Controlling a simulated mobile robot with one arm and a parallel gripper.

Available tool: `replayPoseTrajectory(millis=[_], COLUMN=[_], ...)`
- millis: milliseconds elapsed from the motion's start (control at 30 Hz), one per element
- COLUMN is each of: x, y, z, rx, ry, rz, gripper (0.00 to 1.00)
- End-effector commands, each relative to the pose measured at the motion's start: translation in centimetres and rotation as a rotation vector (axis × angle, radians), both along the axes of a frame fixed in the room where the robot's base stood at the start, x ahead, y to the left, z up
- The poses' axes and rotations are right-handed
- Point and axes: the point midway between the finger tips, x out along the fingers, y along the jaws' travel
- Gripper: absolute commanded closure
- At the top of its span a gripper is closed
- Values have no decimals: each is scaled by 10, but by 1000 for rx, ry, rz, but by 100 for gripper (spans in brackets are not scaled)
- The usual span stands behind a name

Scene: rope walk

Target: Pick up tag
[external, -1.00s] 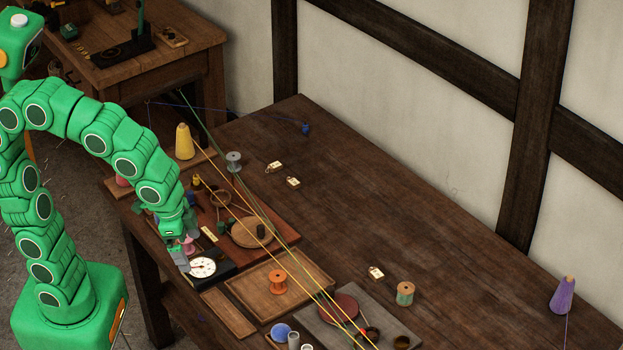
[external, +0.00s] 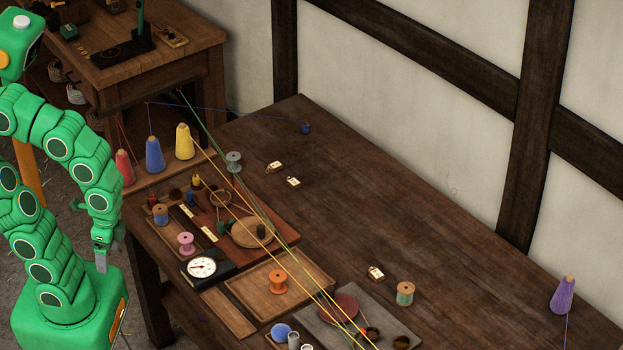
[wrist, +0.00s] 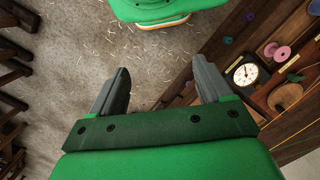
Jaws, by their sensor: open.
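Several small pale tags lie on the dark wooden table. Two are near each other at the back, one tag (external: 274,167) and another tag (external: 293,182). A third tag (external: 376,273) lies farther right, beside a green spool. My gripper (external: 101,262) hangs off the table's left edge, low over the floor near my base, far from all the tags. In the wrist view my gripper (wrist: 157,90) has its two grey fingers apart, with only floor between them. No tag shows clearly in the wrist view.
A dial gauge (external: 202,267), a pink spool (external: 186,243) and an orange spool (external: 277,281) stand along the table's near side. Red, blue and yellow cones (external: 184,142) stand at its left end. Taut threads cross above the table. The table's back middle is mostly clear.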

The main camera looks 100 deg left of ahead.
Motion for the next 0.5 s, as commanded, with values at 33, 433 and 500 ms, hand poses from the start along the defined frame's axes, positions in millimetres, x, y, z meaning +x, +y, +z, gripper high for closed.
replayPoseTrajectory(millis=[33, 433, 500], x=[0, 35, 51], y=[0, 1, 2], z=[0, 13, 18], rx=[0, -2, -4], ry=[0, -8, -7], rz=[0, 20, 28], gripper=[21, 21, 21])
